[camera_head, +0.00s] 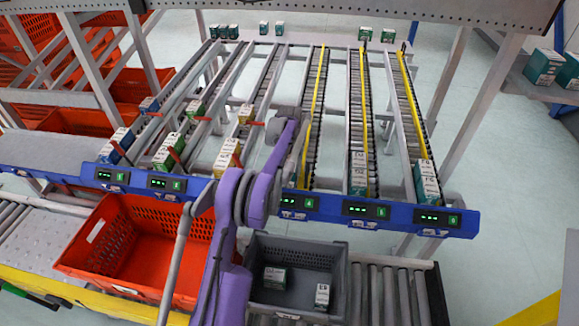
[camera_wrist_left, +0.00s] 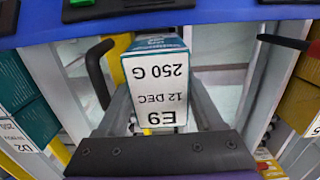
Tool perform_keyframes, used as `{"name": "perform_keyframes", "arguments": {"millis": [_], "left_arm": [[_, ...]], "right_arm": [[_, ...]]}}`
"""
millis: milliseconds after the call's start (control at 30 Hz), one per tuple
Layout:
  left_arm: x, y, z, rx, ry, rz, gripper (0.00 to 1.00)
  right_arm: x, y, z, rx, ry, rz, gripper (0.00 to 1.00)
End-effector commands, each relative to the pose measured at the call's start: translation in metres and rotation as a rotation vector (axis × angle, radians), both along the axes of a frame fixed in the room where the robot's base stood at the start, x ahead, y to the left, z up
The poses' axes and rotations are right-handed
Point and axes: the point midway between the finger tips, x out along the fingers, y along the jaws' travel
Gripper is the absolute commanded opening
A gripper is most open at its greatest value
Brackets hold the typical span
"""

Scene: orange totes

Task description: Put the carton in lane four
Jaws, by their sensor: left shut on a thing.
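The carton (camera_wrist_left: 155,90) shows in the left wrist view, a white label face reading E9, 12 DEC and 250 G, with a teal side. My left gripper (camera_wrist_left: 165,105) is shut on it, one grey finger on each side. In the wrist view it is between a teal carton and a yellow carton, close to the blue rail. In the head view my purple left arm reaches over the rack front; its fingers and the held carton are hidden there. Lane four (camera_head: 312,110), with a yellow guide, shows no cartons on its visible part. My right gripper is not in view.
The blue front rail (camera_head: 330,207) carries green displays. Neighbouring lanes hold teal cartons (camera_head: 358,170) on the right and yellow cartons (camera_head: 228,157) on the left. A grey tote (camera_head: 300,252) with two cartons and an orange tote (camera_head: 130,210), empty where visible, stand in front.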

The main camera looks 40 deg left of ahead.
Motion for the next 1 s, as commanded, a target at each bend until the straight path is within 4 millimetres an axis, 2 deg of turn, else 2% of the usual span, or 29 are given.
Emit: {"name": "perform_keyframes", "arguments": {"millis": [367, 400, 567, 833, 1000], "left_arm": [[0.000, 0.000, 0.001, 0.000, 0.000, 0.000, 0.00], [0.000, 0.000, 0.001, 0.000, 0.000, 0.000, 0.70], [0.000, 0.000, 0.001, 0.000, 0.000, 0.000, 0.99], [0.000, 0.000, 0.002, 0.000, 0.000, 0.000, 1.00], [0.000, 0.000, 0.021, 0.000, 0.000, 0.000, 1.00]], "right_arm": [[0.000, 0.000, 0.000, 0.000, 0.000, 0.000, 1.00], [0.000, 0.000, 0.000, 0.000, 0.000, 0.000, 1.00], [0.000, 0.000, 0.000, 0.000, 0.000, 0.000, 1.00], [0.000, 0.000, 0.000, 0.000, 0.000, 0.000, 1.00], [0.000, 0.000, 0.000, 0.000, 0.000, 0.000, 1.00]]}}
